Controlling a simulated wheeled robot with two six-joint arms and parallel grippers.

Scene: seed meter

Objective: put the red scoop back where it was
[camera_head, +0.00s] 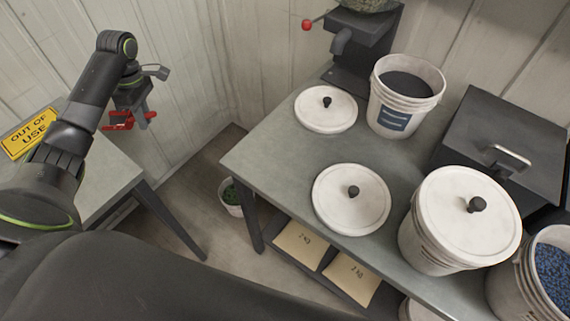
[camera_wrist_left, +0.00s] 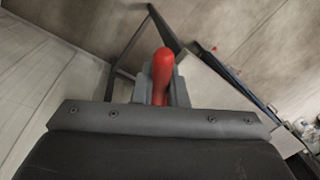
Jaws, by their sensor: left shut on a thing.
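The red scoop (camera_head: 119,121) is in my left gripper (camera_head: 147,116), high beside the small grey table at the left of the head view. In the left wrist view the scoop's red handle (camera_wrist_left: 161,76) stands between the grey fingers of my left gripper (camera_wrist_left: 157,92), which is shut on it. The scoop's bowl is hard to make out. My right gripper is in neither view.
A yellow "OUT OF USE" sign (camera_head: 28,132) lies on the small table (camera_head: 110,178). The larger table (camera_head: 270,150) holds an open bucket (camera_head: 405,112), a lidded bucket (camera_head: 432,246), two loose lids, a black box (camera_head: 505,140) and a grinder-like machine (camera_head: 357,45). A small bucket (camera_head: 230,196) stands on the floor.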

